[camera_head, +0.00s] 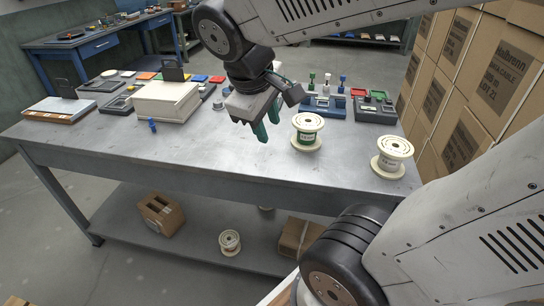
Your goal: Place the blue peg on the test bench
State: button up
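A small blue peg (152,125) stands on the front part of the grey metal workbench (215,152), left of centre and in front of a cream box. Another small blue-topped piece (342,83) stands at the back, among green and white ones by a blue device (322,105). I cannot tell which surface is the test bench. My gripper (267,122), with green fingers, hangs above the middle of the workbench, well to the right of the blue peg. Its fingers look apart, and I see nothing between them.
A green-wound spool (307,132) and a white spool (393,158) stand right of my gripper. The cream box (167,103) and dark devices fill the back left. Cardboard boxes (470,90) are stacked at right. The workbench's front middle is clear.

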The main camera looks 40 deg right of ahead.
jog(key=s+a+f+m+y, duration=0.1)
jog(key=s+a+m+y, duration=0.2)
jog(key=s, duration=0.4)
jog(key=a+y, duration=0.1)
jog(key=a, duration=0.1)
jog(key=shift+s+a+m, duration=0.3)
jog(key=shift+s+a, duration=0.05)
dwell(0.4)
